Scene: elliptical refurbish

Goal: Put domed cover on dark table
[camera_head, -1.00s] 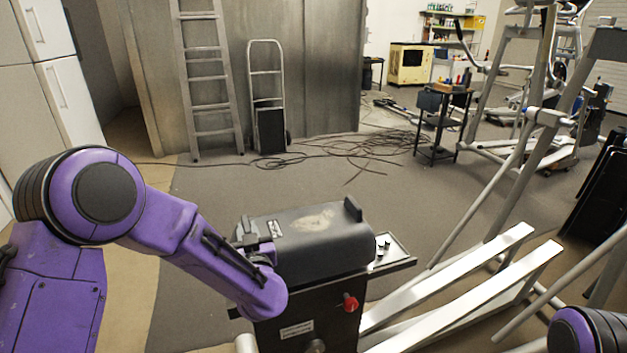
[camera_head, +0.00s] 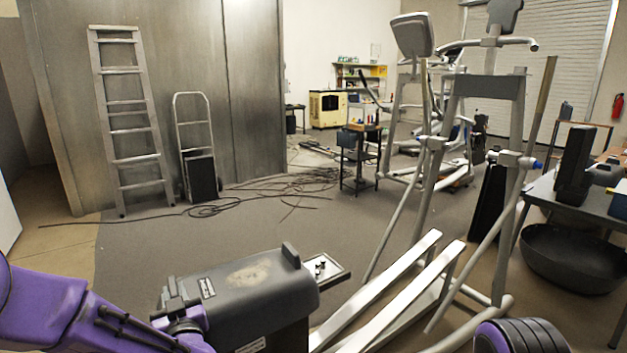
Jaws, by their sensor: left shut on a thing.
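The domed cover (camera_head: 245,290) is a dark grey rounded hood with a worn pale patch on top and a raised tab at its right end. It lies over a black cabinet (camera_head: 285,338) at the bottom centre; I cannot tell whether it is lifted off it. My left gripper (camera_head: 178,308) is shut on the cover's left end, its fingertips partly hidden. A dark table (camera_head: 541,190) stands at the right edge, bearing a black upright object (camera_head: 574,165) and other items. My right arm shows only at the bottom right; its gripper is out of view.
A small tray with knobs (camera_head: 325,270) juts out beside the cover. The elliptical machine (camera_head: 490,88) and its pale rails (camera_head: 400,290) stand between cover and dark table. A black tub (camera_head: 575,262) sits below the table.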

